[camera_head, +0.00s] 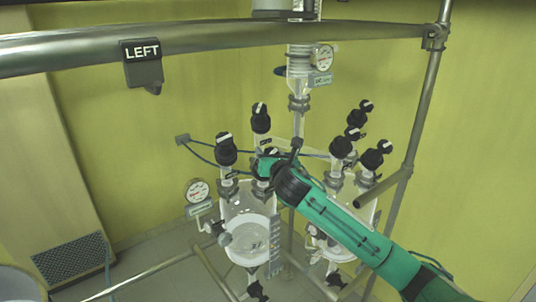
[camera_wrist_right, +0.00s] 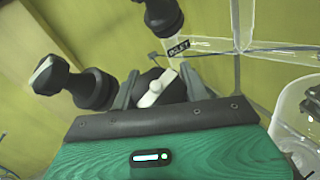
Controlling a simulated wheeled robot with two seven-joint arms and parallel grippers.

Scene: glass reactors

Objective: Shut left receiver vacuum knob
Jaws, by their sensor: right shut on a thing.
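The left receiver (camera_head: 249,226) is a clear glass vessel with several black, white-marked knobs above it. My right gripper (camera_head: 268,168) reaches in from the lower right to the knobs at its top. In the right wrist view, my right gripper (camera_wrist_right: 160,92) is shut on a black knob with a white bar handle (camera_wrist_right: 153,90), one finger on each side. In the head view the gripper mostly hides this knob. Whether it is the vacuum knob cannot be read. Two other black knobs stand close by, one at the left (camera_head: 225,150) and one higher up (camera_head: 260,118). My left gripper is not in view.
A similar right receiver (camera_head: 335,240) with several black knobs stands beyond my right arm. A pressure gauge (camera_head: 197,190) is at the left receiver's left side. A metal rail with a LEFT sign (camera_head: 142,62) crosses the front. Thin blue tubes run behind the knobs.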

